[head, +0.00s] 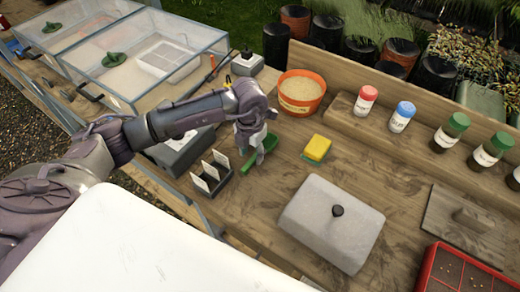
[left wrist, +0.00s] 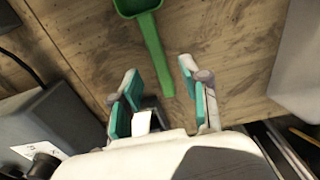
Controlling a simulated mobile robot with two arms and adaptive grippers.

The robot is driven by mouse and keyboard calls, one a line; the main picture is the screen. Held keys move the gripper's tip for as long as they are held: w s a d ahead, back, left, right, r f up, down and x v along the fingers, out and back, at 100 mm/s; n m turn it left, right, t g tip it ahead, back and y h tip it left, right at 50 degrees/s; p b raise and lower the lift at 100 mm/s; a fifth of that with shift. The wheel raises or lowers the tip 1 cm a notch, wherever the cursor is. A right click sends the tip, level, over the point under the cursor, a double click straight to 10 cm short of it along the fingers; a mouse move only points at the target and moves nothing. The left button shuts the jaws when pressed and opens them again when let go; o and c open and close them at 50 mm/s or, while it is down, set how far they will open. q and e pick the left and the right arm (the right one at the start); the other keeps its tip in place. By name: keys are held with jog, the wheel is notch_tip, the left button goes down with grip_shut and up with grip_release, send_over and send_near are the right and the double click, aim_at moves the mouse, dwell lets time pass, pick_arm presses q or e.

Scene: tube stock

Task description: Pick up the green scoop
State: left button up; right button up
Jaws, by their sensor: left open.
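The green scoop (head: 262,149) lies on the wooden bench, partly hidden by my left gripper (head: 248,140) in the head view. In the left wrist view, the scoop's long handle (left wrist: 156,55) points down the picture, and its bowl is cut off at the top edge. My left gripper (left wrist: 160,72) is open with nothing held. The handle's end shows between its two teal-padded fingers, with a gap on both sides. I cannot tell the height of the fingers over the bench. My right gripper is in neither view.
A black holder with white cards (head: 208,178) stands close to the left gripper. An orange tub (head: 301,106) is behind, and a yellow-green sponge (head: 317,149) is to the right. A grey lidded box (head: 331,226) sits in front. Glass tanks (head: 145,62) stand at left.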

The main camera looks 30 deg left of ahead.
aim_at(253, 159)
pick_arm(q)
notch_tip(253, 159, down, 2)
jog(key=shift+f+p, duration=0.2)
jog(key=shift+p, duration=0.15)
jog(key=shift+w+f, duration=0.1)
jog(key=shift+f, duration=0.4)
grip_shut()
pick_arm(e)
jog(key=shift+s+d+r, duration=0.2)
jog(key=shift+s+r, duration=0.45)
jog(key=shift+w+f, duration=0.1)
